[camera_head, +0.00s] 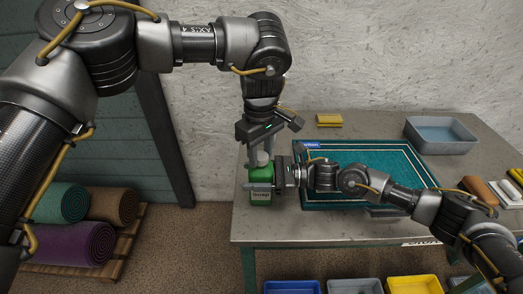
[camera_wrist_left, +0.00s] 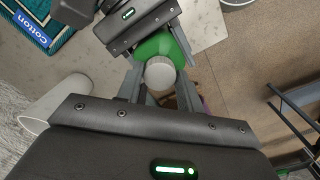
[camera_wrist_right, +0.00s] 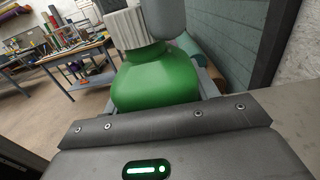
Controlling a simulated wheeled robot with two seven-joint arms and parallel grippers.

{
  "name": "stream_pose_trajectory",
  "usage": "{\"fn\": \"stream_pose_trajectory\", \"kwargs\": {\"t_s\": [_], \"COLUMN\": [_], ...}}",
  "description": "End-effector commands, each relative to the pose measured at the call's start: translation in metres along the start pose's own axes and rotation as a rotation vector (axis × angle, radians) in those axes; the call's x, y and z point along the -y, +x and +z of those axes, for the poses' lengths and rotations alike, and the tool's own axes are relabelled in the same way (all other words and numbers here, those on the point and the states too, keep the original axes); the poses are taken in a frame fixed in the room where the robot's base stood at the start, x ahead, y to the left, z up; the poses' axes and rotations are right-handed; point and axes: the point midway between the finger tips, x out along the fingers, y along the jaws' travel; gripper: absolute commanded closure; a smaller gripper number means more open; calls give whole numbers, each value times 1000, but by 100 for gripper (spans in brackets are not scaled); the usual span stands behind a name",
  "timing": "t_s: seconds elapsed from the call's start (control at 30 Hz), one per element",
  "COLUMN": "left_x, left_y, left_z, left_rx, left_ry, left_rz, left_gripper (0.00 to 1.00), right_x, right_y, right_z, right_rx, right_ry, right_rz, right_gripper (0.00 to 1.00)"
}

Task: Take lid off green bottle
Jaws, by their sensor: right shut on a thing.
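The green bottle (camera_head: 261,199) stands upright at the left end of the table. Its lid is a pale ribbed cap (camera_wrist_left: 160,74), also seen on top of the bottle in the right wrist view (camera_wrist_right: 126,28). My right gripper (camera_head: 264,187) is shut on the bottle's body from the right side; the green body (camera_wrist_right: 158,80) fills the space between its fingers. My left gripper (camera_wrist_left: 160,88) points down from above, its fingers open on either side of the lid. In the head view the fingers partly hide the lid.
A teal rug (camera_head: 345,200) lies on the table (camera_head: 285,228) to the right of the bottle. A yellow sponge (camera_head: 329,120) and a grey basin (camera_head: 440,134) stand at the back. Brushes lie at the right. Bins (camera_head: 414,288) are below, and rolled rugs (camera_head: 75,245) lie at left.

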Motion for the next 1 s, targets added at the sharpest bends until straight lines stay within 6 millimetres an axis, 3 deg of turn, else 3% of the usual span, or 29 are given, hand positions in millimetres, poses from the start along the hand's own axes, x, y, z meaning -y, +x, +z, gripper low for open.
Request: {"fn": "stream_pose_trajectory", "kwargs": {"t_s": [0.03,0.23,0.43,1.0], "left_x": [0,0,0,0], "left_y": [0,0,0,-1], "left_z": [0,0,0,1], "left_rx": [0,0,2,2], "left_ry": [0,0,-110,-1546], "left_rz": [0,0,0,-1], "left_gripper": [70,94,95,95], "right_x": [0,0,0,0], "right_y": [0,0,0,0], "right_z": [0,0,0,0], "right_rx": [0,0,0,-1], "right_ry": [0,0,0,0], "right_rz": [0,0,-1,-1], "right_gripper": [100,100,100,100]}}
